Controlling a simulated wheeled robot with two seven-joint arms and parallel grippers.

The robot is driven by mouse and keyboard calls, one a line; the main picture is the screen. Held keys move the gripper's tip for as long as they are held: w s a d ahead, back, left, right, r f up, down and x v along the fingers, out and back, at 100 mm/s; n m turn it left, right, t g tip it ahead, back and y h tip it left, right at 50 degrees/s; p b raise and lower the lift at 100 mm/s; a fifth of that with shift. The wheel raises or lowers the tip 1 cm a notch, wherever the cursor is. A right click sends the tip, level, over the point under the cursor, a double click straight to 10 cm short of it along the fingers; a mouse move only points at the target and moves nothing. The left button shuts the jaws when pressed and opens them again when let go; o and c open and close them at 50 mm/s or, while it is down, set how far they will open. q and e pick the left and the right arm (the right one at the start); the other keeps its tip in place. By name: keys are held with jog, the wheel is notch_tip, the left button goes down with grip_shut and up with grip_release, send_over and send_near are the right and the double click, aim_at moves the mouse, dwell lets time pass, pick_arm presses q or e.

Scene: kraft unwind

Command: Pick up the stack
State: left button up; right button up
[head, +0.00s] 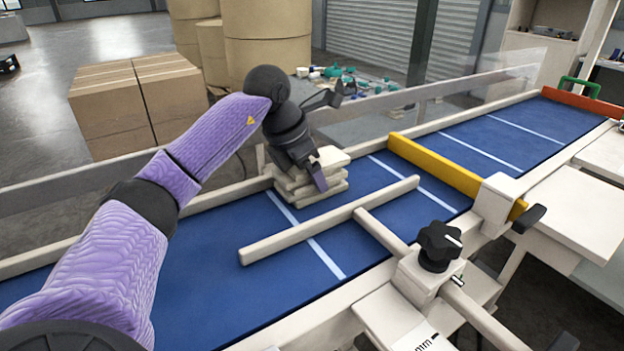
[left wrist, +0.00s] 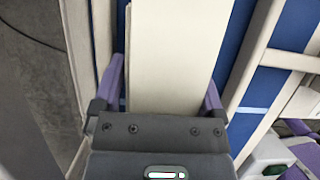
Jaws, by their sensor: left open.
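The stack (head: 326,167) is a small pile of several flat cream-coloured pieces lying on the blue conveyor belt near its far side rail. The edges of its pieces do not line up exactly. My left gripper (head: 312,180) is over the stack with its fingers pointing down. In the left wrist view the cream top of the stack (left wrist: 178,50) lies between the two purple fingers of the open gripper (left wrist: 163,85). A gap shows beside the left finger; contact at the right finger cannot be told.
A cream guide bar (head: 330,221) crosses the blue belt (head: 215,240) in front of the stack. A yellow bar (head: 440,170) spans the belt to the right. A clamp with a black knob (head: 439,246) stands at the near rail. Cardboard boxes (head: 110,110) stand behind the belt.

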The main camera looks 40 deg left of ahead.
pick_arm(q)
jog(key=c, duration=0.6)
jog(key=shift+c, duration=1.6)
jog(key=shift+r, duration=0.15)
